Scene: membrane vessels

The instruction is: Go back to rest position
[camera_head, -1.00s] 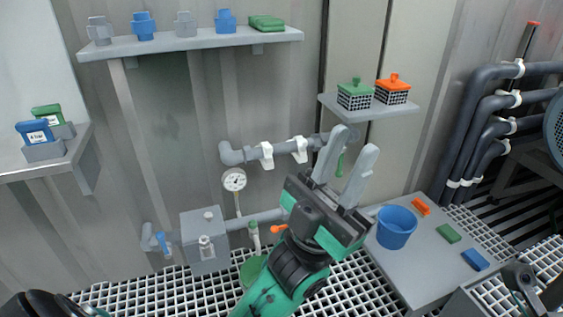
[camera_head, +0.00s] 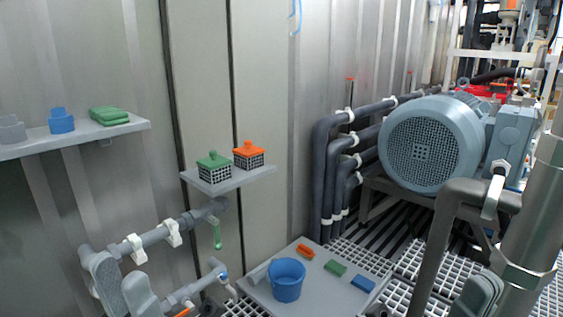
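My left gripper (camera_head: 121,282) is at the lower left edge of the head view. Its two grey fingers stand apart with nothing seen between them, in front of the wall pipe. Its body and arm are cut off below the picture. At the bottom right, a grey finger-like part (camera_head: 481,296) looks like my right gripper. It is small and cut off by the bottom edge, so its opening cannot be told.
A low grey table (camera_head: 262,292) holds a blue bucket (camera_head: 286,280) and orange, green and blue blocks. A wall shelf (camera_head: 232,181) carries green-lidded (camera_head: 214,168) and orange-lidded (camera_head: 249,155) baskets. A big motor (camera_head: 425,145) and thick pipes (camera_head: 462,200) stand at right.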

